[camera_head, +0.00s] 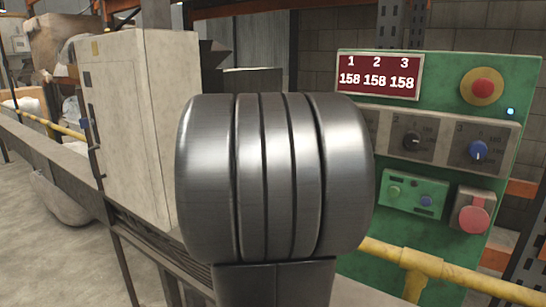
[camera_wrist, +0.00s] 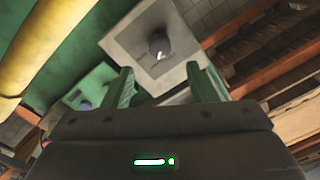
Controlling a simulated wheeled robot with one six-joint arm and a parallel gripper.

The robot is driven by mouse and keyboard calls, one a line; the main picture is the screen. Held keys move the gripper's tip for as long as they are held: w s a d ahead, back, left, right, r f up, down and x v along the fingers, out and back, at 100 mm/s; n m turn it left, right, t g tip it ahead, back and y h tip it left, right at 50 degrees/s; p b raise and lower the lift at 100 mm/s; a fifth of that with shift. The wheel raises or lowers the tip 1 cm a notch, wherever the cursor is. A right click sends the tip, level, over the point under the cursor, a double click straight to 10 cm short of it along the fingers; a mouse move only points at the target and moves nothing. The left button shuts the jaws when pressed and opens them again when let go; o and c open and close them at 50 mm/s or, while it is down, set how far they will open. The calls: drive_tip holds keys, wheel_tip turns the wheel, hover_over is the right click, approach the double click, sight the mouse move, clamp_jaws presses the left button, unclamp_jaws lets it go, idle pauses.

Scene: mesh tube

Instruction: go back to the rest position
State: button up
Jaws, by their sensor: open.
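In the wrist view my gripper (camera_wrist: 159,68) is open, with its two fingers apart and nothing held between them. A dark knob (camera_wrist: 160,45) with a pale pointer mark sits on a grey plate (camera_wrist: 125,42) just beyond the fingertips; I cannot tell how far off it is. In the head view a large grey metal part of my own arm fills the middle and hides my gripper.
The panel carries a red display (camera_head: 377,76) reading 158 three times, a red stop button (camera_head: 482,87) on yellow and a lower red button (camera_head: 474,216). A yellow pipe (camera_head: 420,266) runs below. A pale cabinet (camera_head: 140,130) stands at left. Floor (camera_head: 40,265) shows at lower left.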

drive_tip(key=b+x, duration=0.1)
drive_tip(key=x, duration=0.6)
drive_tip(key=shift+d+f, duration=0.1)
drive_tip(key=shift+f, duration=0.05)
drive_tip(key=s+a+n+p, duration=0.6)
drive_tip(key=s+n+p, duration=0.3)
drive_tip(key=s, duration=0.2)
drive_tip(key=shift+a+y+p, duration=0.3)
drive_tip(key=shift+a+p, duration=0.05)
drive_tip(key=shift+a, duration=0.05)
